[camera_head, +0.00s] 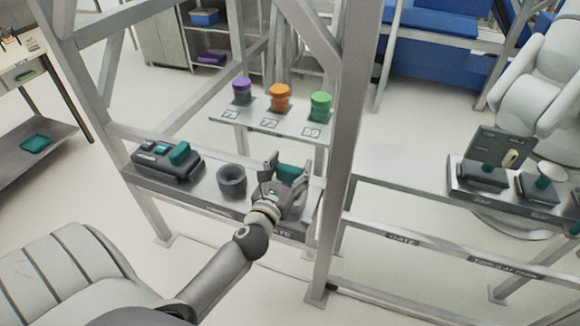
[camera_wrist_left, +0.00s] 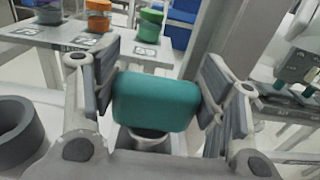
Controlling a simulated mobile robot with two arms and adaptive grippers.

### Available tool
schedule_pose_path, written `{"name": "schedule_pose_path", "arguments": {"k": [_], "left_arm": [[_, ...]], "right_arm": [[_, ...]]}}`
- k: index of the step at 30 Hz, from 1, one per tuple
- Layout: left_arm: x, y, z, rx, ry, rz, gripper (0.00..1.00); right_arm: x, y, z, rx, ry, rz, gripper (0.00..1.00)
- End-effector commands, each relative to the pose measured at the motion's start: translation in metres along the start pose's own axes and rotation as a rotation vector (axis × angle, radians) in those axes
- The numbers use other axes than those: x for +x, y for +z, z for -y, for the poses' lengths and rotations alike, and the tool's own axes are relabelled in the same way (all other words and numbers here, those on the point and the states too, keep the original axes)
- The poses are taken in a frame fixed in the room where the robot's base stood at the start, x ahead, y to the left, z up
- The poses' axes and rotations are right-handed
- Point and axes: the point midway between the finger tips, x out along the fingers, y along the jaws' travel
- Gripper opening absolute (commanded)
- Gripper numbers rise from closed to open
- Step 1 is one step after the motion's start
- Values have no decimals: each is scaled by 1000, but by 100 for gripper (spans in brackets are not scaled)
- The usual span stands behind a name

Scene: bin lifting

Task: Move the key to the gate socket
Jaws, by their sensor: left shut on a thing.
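The teal key (camera_head: 290,172) is a rounded block at the right end of the near shelf. In the left wrist view the key (camera_wrist_left: 156,101) sits above a grey metal stem, between the fingers. My left gripper (camera_head: 282,170) is shut on the key; the wrist view shows its fingers (camera_wrist_left: 155,95) on either side. Whether the stem is seated in something below is hidden. A dark round socket (camera_head: 231,179) stands open just left of the gripper, and its rim also shows in the wrist view (camera_wrist_left: 30,128). I cannot tell for certain which part is the gate socket. My right gripper is not in view.
A dark device with a teal block (camera_head: 166,159) sits at the shelf's left end. Purple (camera_head: 242,90), orange (camera_head: 280,97) and green (camera_head: 320,105) capped canisters stand on a shelf behind. A grey upright post (camera_head: 345,150) rises close to my gripper's right. A white jointed arm (camera_head: 545,80) hangs at the right.

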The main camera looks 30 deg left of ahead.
Motion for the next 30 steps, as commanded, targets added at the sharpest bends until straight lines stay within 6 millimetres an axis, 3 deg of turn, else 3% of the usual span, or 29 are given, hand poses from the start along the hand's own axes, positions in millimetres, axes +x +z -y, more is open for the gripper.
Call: {"name": "schedule_pose_path", "arguments": {"k": [30], "left_arm": [[0,-20,0,1,0,1,21]], "right_arm": [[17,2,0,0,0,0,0]]}}
